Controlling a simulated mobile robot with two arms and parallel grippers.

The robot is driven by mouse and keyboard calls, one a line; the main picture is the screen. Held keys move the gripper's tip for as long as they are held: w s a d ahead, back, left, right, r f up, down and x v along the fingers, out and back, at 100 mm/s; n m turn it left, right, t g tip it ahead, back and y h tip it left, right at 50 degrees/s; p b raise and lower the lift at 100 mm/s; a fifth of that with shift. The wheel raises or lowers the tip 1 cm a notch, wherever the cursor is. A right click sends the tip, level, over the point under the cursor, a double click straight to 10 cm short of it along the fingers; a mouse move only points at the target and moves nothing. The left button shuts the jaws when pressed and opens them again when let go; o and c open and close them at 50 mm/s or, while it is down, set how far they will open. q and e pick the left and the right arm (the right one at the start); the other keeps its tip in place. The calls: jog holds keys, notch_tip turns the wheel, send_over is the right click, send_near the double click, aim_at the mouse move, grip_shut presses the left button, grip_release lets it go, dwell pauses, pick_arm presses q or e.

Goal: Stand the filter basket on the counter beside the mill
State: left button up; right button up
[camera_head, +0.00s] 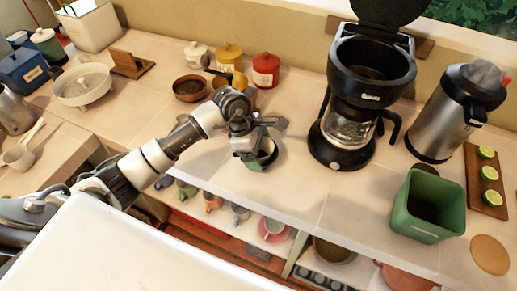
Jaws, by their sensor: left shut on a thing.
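My left gripper (256,130) reaches in from the left and points down over the front part of the counter. It is shut on a small dark, green-grey cup-shaped thing (264,157), which looks like the filter basket. The gripper hides part of it, and I cannot tell whether its bottom touches the counter. An orange-brown thing with a dark crank-like handle, perhaps the mill (239,80), stands behind the gripper and is partly hidden by it. The coffee maker (343,157) stands to the right with its lid up. My right gripper is not in view.
A brown bowl (189,88), a yellow canister (229,57) and a red canister (265,70) stand at the back. A steel jug (446,115) and green bin (427,207) stand at right. Mugs sit under the counter edge. Counter (297,109) is clear between gripper and coffee maker.

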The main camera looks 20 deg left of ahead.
pick_arm(q)
jog(key=shift+f+b, duration=0.35)
jog(key=shift+f, duration=0.05)
jog(key=o, duration=0.6)
jog(key=shift+o, duration=0.2)
jog(key=shift+r, duration=0.1)
jog(key=b+v, duration=0.2)
jog(key=v, duration=0.8)
jog(key=shift+a+r, duration=0.2)
jog(key=shift+r, duration=0.1)
